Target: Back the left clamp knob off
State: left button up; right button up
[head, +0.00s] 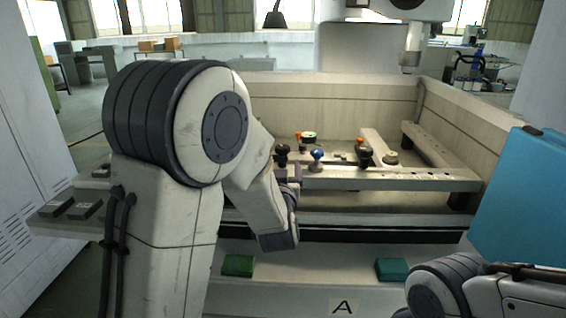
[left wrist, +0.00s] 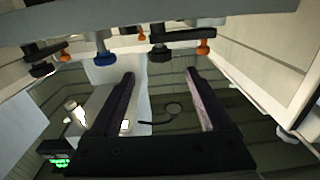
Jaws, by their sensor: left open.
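The left clamp's black knob (head: 282,150) stands on the left part of the pale bar across the open tank. A blue knob (head: 317,156) stands to its right, and another black knob (head: 366,153) further right. My left gripper (head: 298,172) is just below the left knob in the head view, partly hidden by my own arm. In the left wrist view my left gripper (left wrist: 160,74) is open, with nothing between its fingers. A black knob (left wrist: 160,53) there appears upside down, beyond the fingertips and in line with their gap. Contact is not visible. My right gripper is out of view.
The tank's pale walls (head: 340,100) rise behind and beside the bar. A green block (head: 238,265) and a teal block (head: 391,270) lie on the front ledge. A large turquoise object (head: 522,205) fills the right side. Orange knobs (head: 298,140) stand near the black ones.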

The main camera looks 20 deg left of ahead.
aim_at(280, 151)
pick_arm(q)
jog(key=w+a+m+h+p, duration=0.1)
jog(key=w+p, duration=0.1)
jog(key=w, duration=0.1)
jog(key=w+a+m+h+p, duration=0.1)
jog(key=w+h+p, duration=0.1)
jog(key=w+p, duration=0.1)
jog(key=w+a+m+h+p, duration=0.1)
jog(key=w+h+p, duration=0.1)
jog(key=w, duration=0.2)
jog(key=shift+a+r+t, duration=0.15)
jog(key=shift+t, duration=0.25)
grip_shut()
